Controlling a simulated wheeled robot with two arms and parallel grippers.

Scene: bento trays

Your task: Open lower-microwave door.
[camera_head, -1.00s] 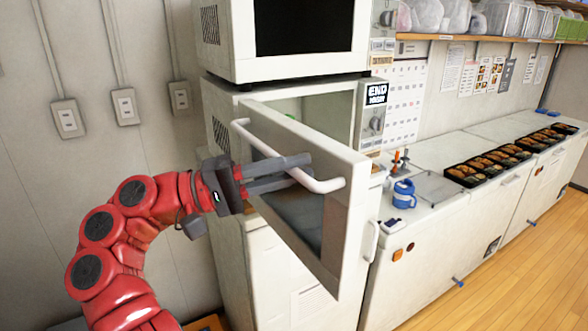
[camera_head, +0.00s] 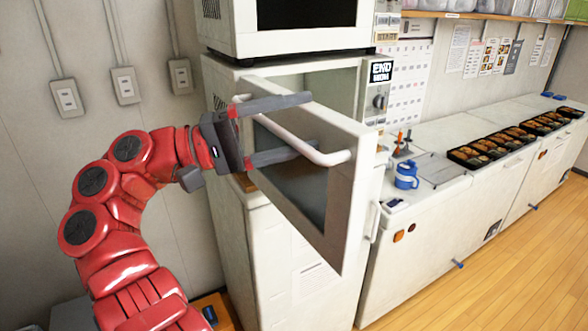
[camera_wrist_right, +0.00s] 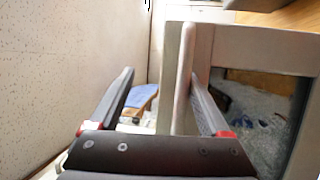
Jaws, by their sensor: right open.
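The lower microwave (camera_head: 377,118) stands on a white cabinet, and its door (camera_head: 352,190) is swung well open toward me. Part of the cavity (camera_head: 342,88) shows behind the door. The white bar handle (camera_head: 290,137) runs along the door's outer face. My right gripper (camera_head: 312,125), on the red arm, is open, with one finger above the handle and one below it in the head view. In the right wrist view the handle (camera_wrist_right: 181,80) lies between the spread fingers, nearer the right one. Contact cannot be told. My left gripper is not in view.
The upper microwave (camera_head: 312,41) sits directly above. To the right, a counter (camera_head: 438,205) holds a blue-and-white cup (camera_head: 406,176) and several filled bento trays (camera_head: 490,149). A wall with switches (camera_head: 124,85) is at the left. Wooden floor (camera_head: 490,265) is free at the lower right.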

